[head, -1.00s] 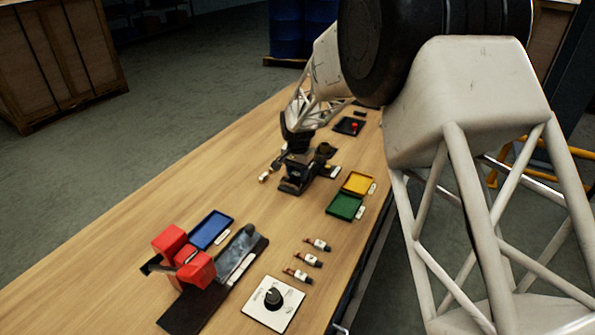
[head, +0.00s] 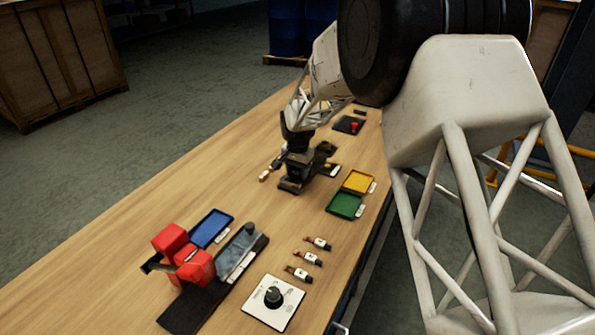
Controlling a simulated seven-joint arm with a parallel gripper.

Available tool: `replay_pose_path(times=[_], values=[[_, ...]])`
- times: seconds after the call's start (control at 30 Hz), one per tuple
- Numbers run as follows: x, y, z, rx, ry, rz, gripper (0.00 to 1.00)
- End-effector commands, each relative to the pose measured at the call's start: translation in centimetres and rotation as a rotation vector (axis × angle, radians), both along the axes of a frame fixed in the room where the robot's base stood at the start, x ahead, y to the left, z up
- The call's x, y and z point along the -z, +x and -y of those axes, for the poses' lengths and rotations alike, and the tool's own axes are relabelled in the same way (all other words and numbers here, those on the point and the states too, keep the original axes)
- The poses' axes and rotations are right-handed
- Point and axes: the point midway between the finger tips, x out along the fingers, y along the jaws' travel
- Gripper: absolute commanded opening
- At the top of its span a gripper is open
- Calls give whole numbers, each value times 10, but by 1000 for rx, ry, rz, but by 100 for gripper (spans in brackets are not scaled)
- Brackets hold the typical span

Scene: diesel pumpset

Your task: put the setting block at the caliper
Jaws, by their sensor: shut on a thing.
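My gripper (head: 296,158) is at mid-table, pointing down over a dark, low fixture (head: 292,186). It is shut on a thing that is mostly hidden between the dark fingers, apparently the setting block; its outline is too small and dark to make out. A slim dark piece with a pale end (head: 265,175) lies just left of the fixture. I cannot tell for sure which of these dark parts is the caliper. I also cannot tell whether the held thing touches the fixture.
Green (head: 345,205) and yellow (head: 358,181) trays lie right of the gripper. Nearer are a blue tray (head: 211,228), a red-and-black device (head: 195,268), several small bottles and a knob panel (head: 272,304). A red button (head: 353,126) stands behind. The table's left side is clear.

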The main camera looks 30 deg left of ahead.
Motion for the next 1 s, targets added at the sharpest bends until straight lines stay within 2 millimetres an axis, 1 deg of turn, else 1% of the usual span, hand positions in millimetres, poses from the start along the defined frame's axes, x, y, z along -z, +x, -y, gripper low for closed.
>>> replay_pose_path(times=[0.37,0.4,0.5,0.6,1.0], values=[[4,0,0,0,0,0,15],[4,0,0,0,0,0,44],[4,0,0,0,0,0,59],[4,0,0,0,0,0,72],[2,0,0,0,0,0,72]])
